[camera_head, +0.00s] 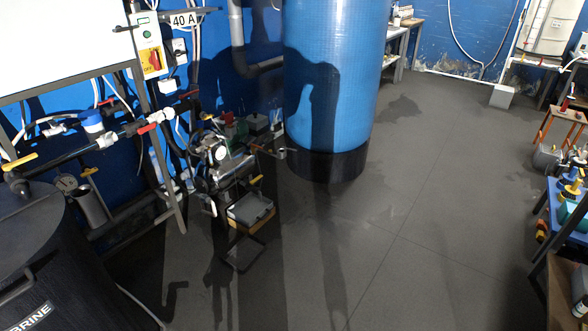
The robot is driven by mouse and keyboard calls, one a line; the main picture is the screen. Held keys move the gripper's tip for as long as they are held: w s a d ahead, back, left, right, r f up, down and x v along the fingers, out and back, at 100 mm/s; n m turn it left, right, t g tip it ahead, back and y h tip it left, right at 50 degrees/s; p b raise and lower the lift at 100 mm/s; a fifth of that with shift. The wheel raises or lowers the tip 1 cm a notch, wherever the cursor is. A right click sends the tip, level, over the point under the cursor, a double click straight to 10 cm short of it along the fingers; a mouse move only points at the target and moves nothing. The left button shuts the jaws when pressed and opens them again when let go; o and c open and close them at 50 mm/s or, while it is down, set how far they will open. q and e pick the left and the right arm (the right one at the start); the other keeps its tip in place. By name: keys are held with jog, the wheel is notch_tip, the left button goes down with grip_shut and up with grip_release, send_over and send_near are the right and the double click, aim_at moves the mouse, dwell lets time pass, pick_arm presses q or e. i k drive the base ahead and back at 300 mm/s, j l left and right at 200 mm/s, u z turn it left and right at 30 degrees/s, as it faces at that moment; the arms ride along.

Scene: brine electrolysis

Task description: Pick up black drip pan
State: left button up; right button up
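A dark, square, shallow shape with a thin, lighter rim (243,254) is low at the floor, below and in front of a small wooden-topped stand (251,224). It looks like the black drip pan, but it blends with the dark floor and shadow, so I cannot tell for sure. A grey, tray-like box (250,209) sits on the stand, beside the pump and pipe assembly (222,166). Neither of my grippers shows in the head view.
A black brine tank (50,265) is at the left, under pipework. The grey floor (430,200) is clear in the middle. A blue bench (570,200) and an orange stool (562,115) stand at right.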

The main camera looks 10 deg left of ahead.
aim_at(244, 254)
jog(key=i+u, duration=0.3)
jog(key=i, duration=0.2)
jog(key=i+l+u, duration=0.25)
jog(key=i, duration=0.2)
jog(key=i+l+u, duration=0.3)
jog(key=i, duration=0.15)
jog(key=i+l+u, duration=0.25)
jog(key=i, duration=0.2)
